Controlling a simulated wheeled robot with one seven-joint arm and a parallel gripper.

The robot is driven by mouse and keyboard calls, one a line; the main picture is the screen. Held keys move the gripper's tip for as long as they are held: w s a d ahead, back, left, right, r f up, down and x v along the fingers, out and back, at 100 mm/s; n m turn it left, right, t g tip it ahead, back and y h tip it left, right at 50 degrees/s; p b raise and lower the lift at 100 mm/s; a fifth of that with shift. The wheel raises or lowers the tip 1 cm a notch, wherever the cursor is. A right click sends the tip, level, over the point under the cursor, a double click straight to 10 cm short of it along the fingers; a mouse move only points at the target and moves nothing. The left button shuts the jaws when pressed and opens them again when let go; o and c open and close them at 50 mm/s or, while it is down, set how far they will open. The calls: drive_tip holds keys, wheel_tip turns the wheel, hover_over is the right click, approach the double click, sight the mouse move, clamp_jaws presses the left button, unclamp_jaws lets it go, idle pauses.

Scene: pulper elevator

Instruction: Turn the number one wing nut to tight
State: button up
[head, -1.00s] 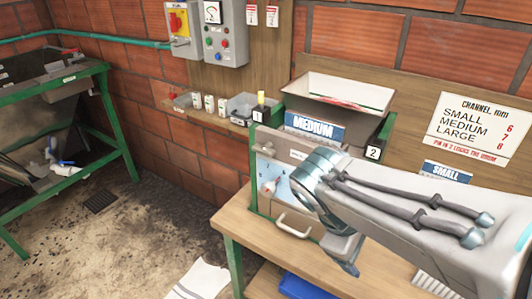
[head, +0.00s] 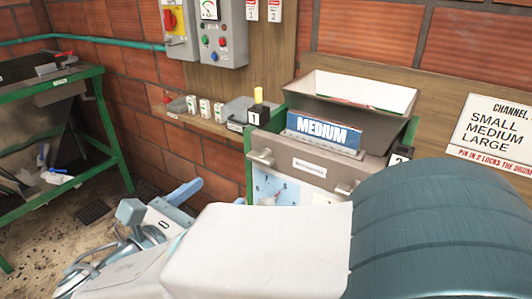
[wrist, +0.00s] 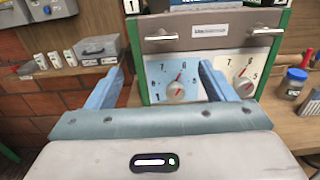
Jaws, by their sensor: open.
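The pulper's front panel (head: 305,168) faces me, with a label 1 (head: 254,118) at its upper left and a label 2 (head: 400,156) at its right. The number one wing nut (head: 262,157), a grey metal piece, sits just below label 1, and it also shows in the wrist view (wrist: 160,37). The number two wing nut (wrist: 258,30) is at the right, and both look roughly level. My gripper (head: 158,202) is open and empty, left of the panel in the head view. In the wrist view its fingers (wrist: 157,70) are apart, below the number one wing nut and not touching it.
Two numbered dials, left (wrist: 175,89) and right (wrist: 240,83), are on the panel below the wing nuts. A blue MEDIUM plate (head: 323,131) is above. A shelf (head: 200,122) with small boxes is at left. A jar (wrist: 292,82) stands at right.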

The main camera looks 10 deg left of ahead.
sight(257, 162)
drive_tip(key=p+x, duration=0.1)
drive_tip(key=x, duration=1.2)
drive_tip(key=shift+s+d, duration=0.1)
drive_tip(key=c, duration=1)
